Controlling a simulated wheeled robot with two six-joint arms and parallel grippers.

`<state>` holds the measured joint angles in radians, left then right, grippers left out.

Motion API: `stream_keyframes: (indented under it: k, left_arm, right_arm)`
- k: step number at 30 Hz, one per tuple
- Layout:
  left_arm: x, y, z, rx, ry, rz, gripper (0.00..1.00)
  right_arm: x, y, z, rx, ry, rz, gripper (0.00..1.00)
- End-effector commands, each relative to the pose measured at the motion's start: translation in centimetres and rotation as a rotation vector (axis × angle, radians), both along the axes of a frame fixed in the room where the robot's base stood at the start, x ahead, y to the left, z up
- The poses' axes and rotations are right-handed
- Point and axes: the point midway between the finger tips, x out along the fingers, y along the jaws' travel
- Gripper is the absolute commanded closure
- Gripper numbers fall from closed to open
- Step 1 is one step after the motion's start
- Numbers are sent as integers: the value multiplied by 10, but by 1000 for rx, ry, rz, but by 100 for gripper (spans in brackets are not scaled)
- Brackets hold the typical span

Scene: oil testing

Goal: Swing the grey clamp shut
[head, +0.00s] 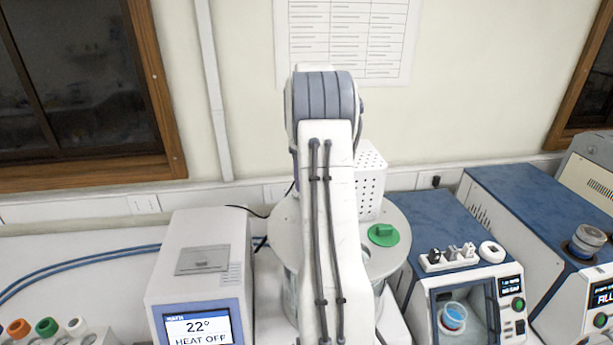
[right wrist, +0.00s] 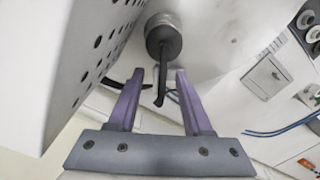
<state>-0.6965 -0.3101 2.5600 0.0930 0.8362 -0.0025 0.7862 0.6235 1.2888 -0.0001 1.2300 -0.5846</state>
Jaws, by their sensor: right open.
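In the right wrist view, a dark grey clamp (right wrist: 163,40) has a round head and a thin, hooked lever that hangs down between my fingers. My right gripper (right wrist: 160,73) is open, with its two purple fingers on either side of the lever. I cannot tell whether either finger touches it. In the head view, my right arm hides the clamp and the right gripper. The round grey machine lid (head: 388,262) with a green knob (head: 384,235) shows partly behind the arm. My left gripper is not in view.
A white perforated box (head: 370,182) stands close behind the arm; it also fills the left of the right wrist view (right wrist: 85,60). A white heater unit (head: 200,260) stands to the left. Blue-topped machines (head: 435,215) stand to the right. Blue hoses (head: 85,262) cross the bench at left.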

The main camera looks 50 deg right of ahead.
Motion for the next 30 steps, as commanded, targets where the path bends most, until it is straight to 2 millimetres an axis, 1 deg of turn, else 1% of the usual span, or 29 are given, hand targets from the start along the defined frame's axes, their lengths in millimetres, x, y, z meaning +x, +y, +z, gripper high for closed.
stream_keyframes:
  k: [8, 9, 12, 23, 30]
  left_arm:
    - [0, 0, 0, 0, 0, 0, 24]
    - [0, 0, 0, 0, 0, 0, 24]
    - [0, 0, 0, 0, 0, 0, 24]
    - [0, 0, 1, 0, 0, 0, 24]
    - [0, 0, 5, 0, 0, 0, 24]
  right_arm:
    - [0, 0, -2, -1, -1, -1, 50]
    - [0, 0, -2, -1, -1, -1, 65]
    - [0, 0, -2, 0, -1, -1, 100]
    - [0, -1, -1, 0, -1, 26, 100]
    - [0, -2, 0, 0, -1, 145, 100]
